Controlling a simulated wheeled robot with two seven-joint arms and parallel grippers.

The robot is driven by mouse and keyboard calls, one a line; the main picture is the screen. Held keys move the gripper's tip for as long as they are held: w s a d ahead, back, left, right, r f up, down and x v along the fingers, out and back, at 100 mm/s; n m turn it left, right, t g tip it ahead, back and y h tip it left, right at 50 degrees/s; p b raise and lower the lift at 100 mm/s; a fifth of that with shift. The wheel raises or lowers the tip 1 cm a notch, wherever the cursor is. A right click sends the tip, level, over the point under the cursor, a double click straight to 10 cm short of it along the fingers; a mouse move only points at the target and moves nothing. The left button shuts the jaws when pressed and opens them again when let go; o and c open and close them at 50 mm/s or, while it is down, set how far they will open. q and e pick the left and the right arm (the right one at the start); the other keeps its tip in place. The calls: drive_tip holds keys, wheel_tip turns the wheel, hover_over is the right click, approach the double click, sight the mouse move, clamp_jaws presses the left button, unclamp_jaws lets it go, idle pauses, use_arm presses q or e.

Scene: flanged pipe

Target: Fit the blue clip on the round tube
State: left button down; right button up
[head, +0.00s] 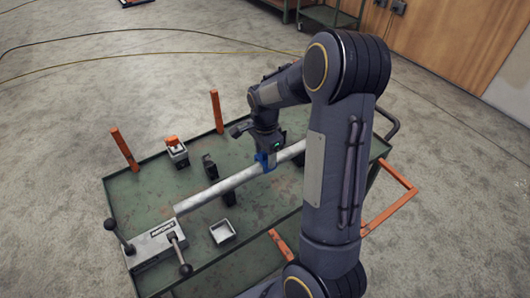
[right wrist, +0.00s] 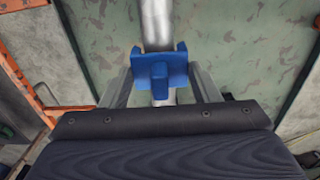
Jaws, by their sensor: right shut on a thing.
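The blue clip (head: 262,161) is at the round tube (head: 225,185), a pale grey pipe lying slantwise above the green cart top. My right gripper (head: 267,152) comes down from above and is shut on the clip. In the right wrist view the clip (right wrist: 158,72) sits between the two fingers of the gripper (right wrist: 160,88), in line with the tube (right wrist: 157,25), which runs on beyond it. I cannot tell whether the clip grips around the tube or only rests against it. My left gripper is not in view.
A grey clamp block (head: 152,247) with black-knobbed levers is at the tube's near left end. Orange posts (head: 124,148), a small box with an orange part (head: 177,154), black supports (head: 210,167) and an open metal tray (head: 223,231) stand on the green cart (head: 140,195).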

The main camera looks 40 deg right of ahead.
drive_tip(key=shift+f+b, duration=0.45)
drive_tip(key=shift+f, duration=0.2)
idle(0.3)
drive_tip(key=o, duration=1.1)
wheel_tip(320, 180, up, 8)
drive_tip(key=s+a+r+n+t+y, duration=0.1)
drive_tip(key=s+a+r+n+t, duration=0.1)
drive_tip(key=s+a+n, duration=0.3)
drive_tip(key=s+a+r+n+t+y, duration=0.1)
drive_tip(key=s+a+r+n, duration=0.1)
drive_tip(key=s+a+n, duration=0.4)
drive_tip(key=s+a+r+n+t+y+p, duration=0.1)
drive_tip(key=s+a+r+n+t, duration=0.1)
drive_tip(key=s+a+n, duration=0.4)
drive_tip(key=shift+s+r+t+y, duration=0.15)
drive_tip(key=shift+s+r+y, duration=0.1)
drive_tip(key=shift+s, duration=0.35)
drive_tip(key=shift+s+r+t+y, duration=0.15)
drive_tip(key=shift+s+r, duration=0.1)
drive_tip(key=shift+s, duration=0.35)
